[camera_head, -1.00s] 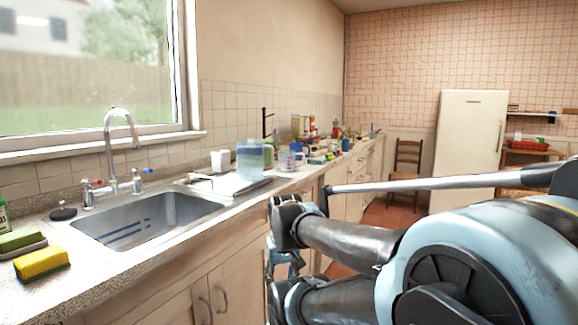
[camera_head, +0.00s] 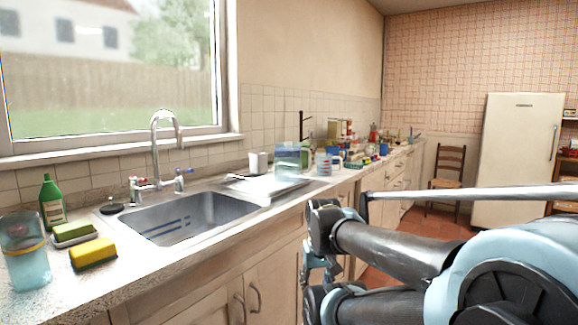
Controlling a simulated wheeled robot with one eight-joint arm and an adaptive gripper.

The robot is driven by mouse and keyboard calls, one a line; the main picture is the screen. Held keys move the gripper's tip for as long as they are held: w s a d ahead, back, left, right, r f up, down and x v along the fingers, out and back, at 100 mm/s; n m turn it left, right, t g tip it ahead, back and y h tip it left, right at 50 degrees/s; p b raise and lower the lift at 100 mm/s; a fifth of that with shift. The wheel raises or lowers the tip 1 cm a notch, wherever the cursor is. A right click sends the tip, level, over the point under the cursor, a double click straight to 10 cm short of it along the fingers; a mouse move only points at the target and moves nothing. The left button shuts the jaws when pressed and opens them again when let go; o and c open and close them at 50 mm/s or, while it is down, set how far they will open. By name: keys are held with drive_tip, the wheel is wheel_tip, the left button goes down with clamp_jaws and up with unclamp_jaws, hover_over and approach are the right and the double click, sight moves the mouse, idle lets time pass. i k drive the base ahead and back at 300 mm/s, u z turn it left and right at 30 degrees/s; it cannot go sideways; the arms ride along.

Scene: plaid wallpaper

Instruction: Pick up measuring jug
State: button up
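A small clear vessel with red and blue marks (camera_head: 324,163), which looks like the measuring jug, stands on the counter right of the sink. It is small in the picture, and other items crowd it. A see-through blue container (camera_head: 288,158) stands just left of it by the draining board. My folded arm fills the lower right of the head view, in front of the cabinets and well short of the jug. I cannot make out my gripper's fingers.
The sink (camera_head: 190,218) with its tap is in the middle. A blue tumbler (camera_head: 26,265), a green bottle (camera_head: 52,203) and sponges (camera_head: 93,252) stand at left. More items crowd the counter's far end. A chair (camera_head: 447,178) and fridge (camera_head: 515,150) stand beyond the open floor.

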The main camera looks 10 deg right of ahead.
sight(324, 161)
drive_tip(key=z, duration=0.05)
drive_tip(key=k, duration=0.65)
drive_tip(key=z, duration=0.3)
drive_tip(key=i, duration=0.95)
drive_tip(key=z, duration=0.85)
drive_tip(key=i, duration=0.75)
drive_tip(key=z, duration=0.15)
